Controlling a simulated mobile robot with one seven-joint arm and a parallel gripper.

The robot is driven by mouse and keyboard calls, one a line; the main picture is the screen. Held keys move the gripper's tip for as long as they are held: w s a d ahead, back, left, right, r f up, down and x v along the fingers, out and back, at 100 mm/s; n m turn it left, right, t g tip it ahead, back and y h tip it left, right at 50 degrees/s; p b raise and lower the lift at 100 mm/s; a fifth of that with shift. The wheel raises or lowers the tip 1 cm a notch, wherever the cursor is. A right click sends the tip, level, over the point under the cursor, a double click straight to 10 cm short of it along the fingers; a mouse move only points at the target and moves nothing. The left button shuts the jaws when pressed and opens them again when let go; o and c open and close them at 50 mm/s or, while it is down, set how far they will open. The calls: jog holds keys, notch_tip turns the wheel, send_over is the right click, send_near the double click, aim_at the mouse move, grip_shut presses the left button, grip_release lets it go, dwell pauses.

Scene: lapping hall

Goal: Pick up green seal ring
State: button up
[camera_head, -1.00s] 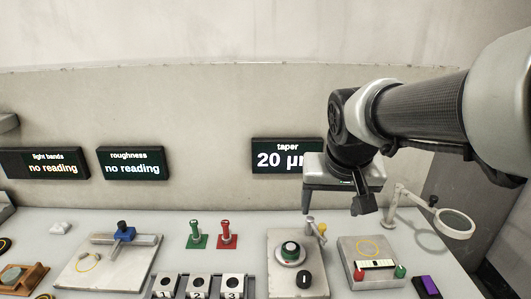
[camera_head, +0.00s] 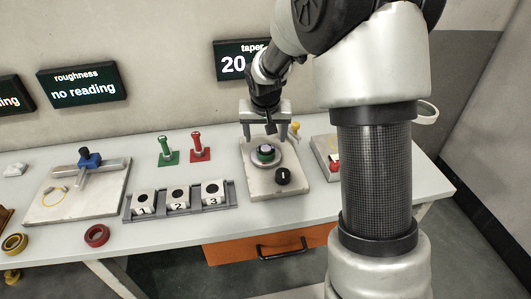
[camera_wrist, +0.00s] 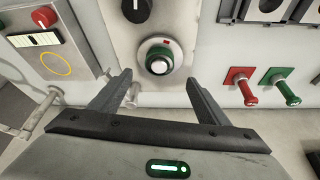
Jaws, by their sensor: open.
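The green seal ring (camera_head: 265,152) appears as a green band around the pale-topped round part in the middle of the grey taper station plate. It also shows in the wrist view (camera_wrist: 159,62), with a small red mark on the disc beside it. My gripper (camera_head: 265,134) is open above this station, with its two fingers spread to either side. In the wrist view, my gripper (camera_wrist: 159,80) has its fingertips apart and nothing between them. The ring lies just beyond the fingertips, and they do not appear to touch it.
A black knob (camera_head: 282,176) sits in front on the same plate. A numbered block rack (camera_head: 180,199) is to the left, with green (camera_head: 167,152) and red (camera_head: 200,147) posts behind it. A red ring (camera_head: 97,235) and yellow ring (camera_head: 14,243) lie further left. An orange drawer (camera_head: 267,246) is below.

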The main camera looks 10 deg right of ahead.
aim_at(266, 148)
jog(key=x, duration=0.7)
jog(key=shift+s+d+f+b, duration=0.1)
jog(key=shift+f+b, duration=0.05)
jog(key=shift+b, duration=0.25)
jog(key=shift+c, duration=0.3)
jog(key=c, duration=1.2)
